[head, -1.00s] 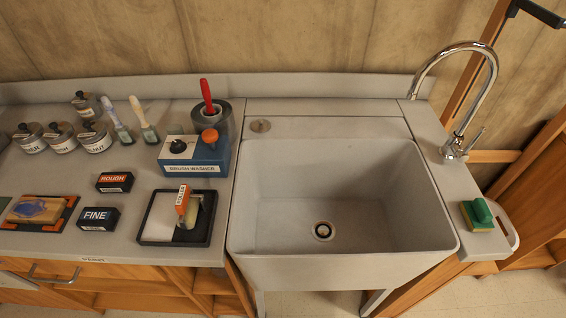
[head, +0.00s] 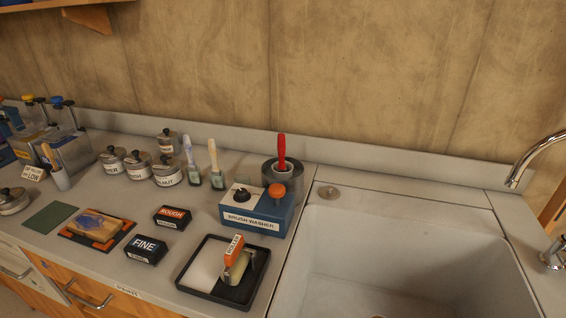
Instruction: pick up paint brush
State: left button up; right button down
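Neither of my grippers is in view.
Lidded tins (head: 167,172) stand left of the brushes. The sink (head: 400,260) is at right.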

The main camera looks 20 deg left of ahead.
aim_at(281, 167)
jog(key=i+j+u, duration=0.15)
jog(key=j+u, duration=0.2)
jog(key=i+j+u, duration=0.35)
jog(key=k+j, duration=0.1)
